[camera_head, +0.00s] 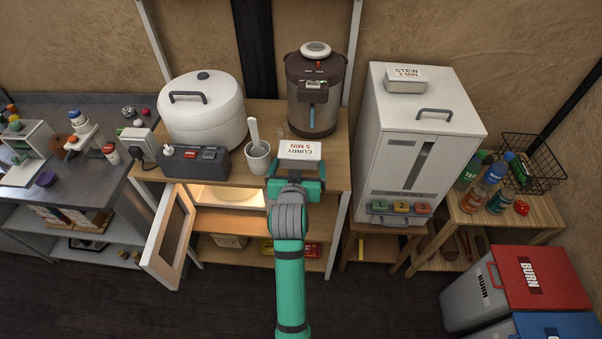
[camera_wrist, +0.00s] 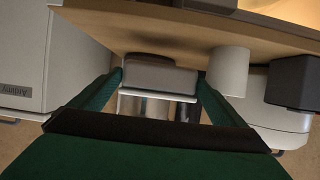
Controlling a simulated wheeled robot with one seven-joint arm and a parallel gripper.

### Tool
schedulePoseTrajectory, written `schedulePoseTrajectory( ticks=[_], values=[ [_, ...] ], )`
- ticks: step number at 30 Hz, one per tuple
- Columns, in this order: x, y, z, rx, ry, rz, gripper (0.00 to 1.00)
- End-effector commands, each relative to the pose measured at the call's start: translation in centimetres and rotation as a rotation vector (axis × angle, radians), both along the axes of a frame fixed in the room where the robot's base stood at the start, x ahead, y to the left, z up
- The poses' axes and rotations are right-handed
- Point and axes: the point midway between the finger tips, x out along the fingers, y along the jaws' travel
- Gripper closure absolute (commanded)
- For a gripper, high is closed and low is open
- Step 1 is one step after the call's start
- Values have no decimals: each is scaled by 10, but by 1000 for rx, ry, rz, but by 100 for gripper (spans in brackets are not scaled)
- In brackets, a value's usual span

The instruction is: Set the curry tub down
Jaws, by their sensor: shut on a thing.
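The curry tub (camera_head: 300,150) is a small box with a white top label reading "CURRY 6 MIN", upside down in the head view. My gripper (camera_head: 296,170) is shut on it, one finger at each side. In the wrist view the tub (camera_wrist: 160,74) sits between the two green fingers of my gripper (camera_wrist: 160,80). The tub is at the front part of the wooden table (camera_head: 335,176). I cannot tell whether its underside touches the tabletop or hangs just above it.
A mortar with pestle (camera_head: 258,158) stands close left of the tub. A dark urn (camera_head: 313,95) stands behind, and a large white cooker (camera_head: 202,110) is at left. A lit compartment with an open door (camera_head: 170,237) lies below. A white cabinet (camera_head: 415,140) bearing a stew tub (camera_head: 405,80) is at right.

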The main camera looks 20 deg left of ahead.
Motion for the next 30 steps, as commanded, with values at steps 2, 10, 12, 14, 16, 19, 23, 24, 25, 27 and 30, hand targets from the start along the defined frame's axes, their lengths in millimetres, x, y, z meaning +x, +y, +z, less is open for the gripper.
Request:
schedulePoseTrajectory(
  ticks=[2, 10, 12, 14, 16, 19, 23, 24, 25, 27, 30],
  values=[
    [4, -2, -3, 0, -3, -1, 41],
    [14, -6, -31, -1, 0, -3, 41],
    [14, -5, -39, 0, -1, -2, 41],
    [13, -3, -44, -1, -1, 0, 41],
    [13, -3, -45, 0, -3, 0, 41],
    [13, -3, -45, 0, -4, 0, 41],
    [13, -3, -45, 0, -4, 0, 41],
    [13, -3, -46, 0, -4, 0, 41],
    [13, -3, -46, 0, -4, 0, 41],
    [13, -3, -48, 0, -3, 0, 41],
    [13, -3, -49, 0, -2, 0, 0]
  ],
)
